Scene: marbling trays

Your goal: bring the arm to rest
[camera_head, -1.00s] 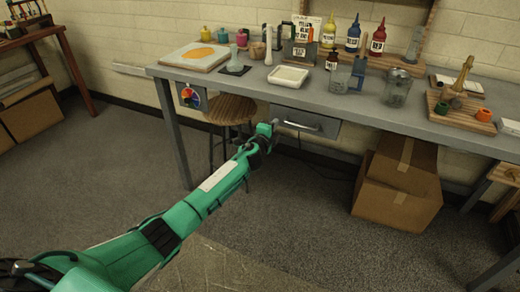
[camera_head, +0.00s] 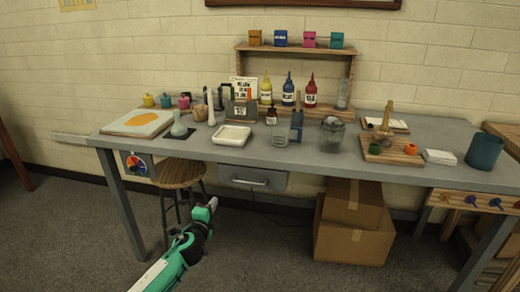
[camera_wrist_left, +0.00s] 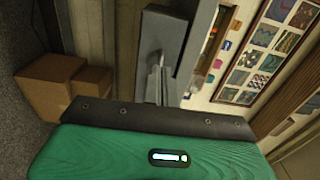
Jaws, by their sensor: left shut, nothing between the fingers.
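My left arm comes in from the bottom left in the head view, green with a dark wrist. Its gripper (camera_head: 211,204) is shut and empty, in front of the table and below the level of its top. It is beside the wooden stool (camera_head: 180,174) and left of the drawer (camera_head: 252,179). My right gripper is not in view.
The grey table (camera_head: 350,160) holds a white tray (camera_head: 232,135), a marbling tray with an orange blot (camera_head: 141,122), bottles and jars. Cardboard boxes (camera_head: 354,231) stand under it. A teal pot (camera_head: 484,151) is at the right end. Floor at the lower left is clear.

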